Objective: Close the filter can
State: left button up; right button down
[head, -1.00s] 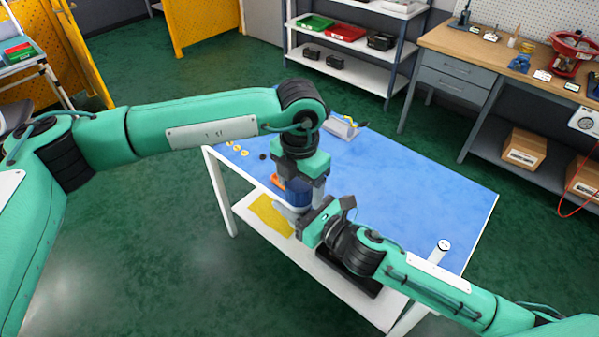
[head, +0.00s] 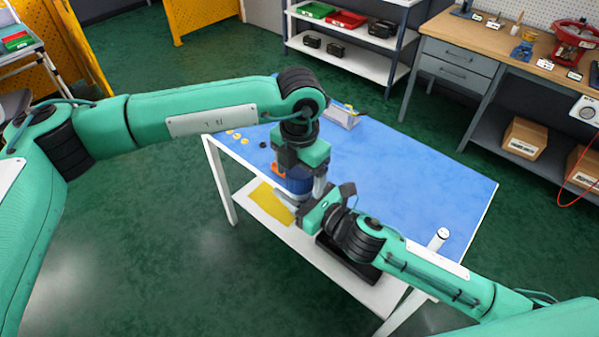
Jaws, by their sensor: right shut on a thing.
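The filter can shows as a blue cylinder (head: 297,186) with a pale lower part (head: 292,199), near the front edge of the blue-topped table (head: 420,170). My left gripper (head: 300,176) points down from above onto the blue part; its fingers are mostly hidden, so I cannot tell whether it grips. My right gripper (head: 303,209) reaches in from the right, low against the can, and is shut on its lower part. The seam between the blue part and the lower part is hidden by the grippers.
An orange item (head: 278,170) lies just left of the can. Several small yellow discs (head: 237,136) and a black one (head: 265,145) lie at the table's left. A clear bin (head: 342,116) stands behind. A white cylinder (head: 439,239) stands at the right edge. The table's middle is clear.

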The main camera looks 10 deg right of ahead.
pick_arm(q)
notch_tip(320, 180, up, 12)
dwell(0.6)
dwell(0.5)
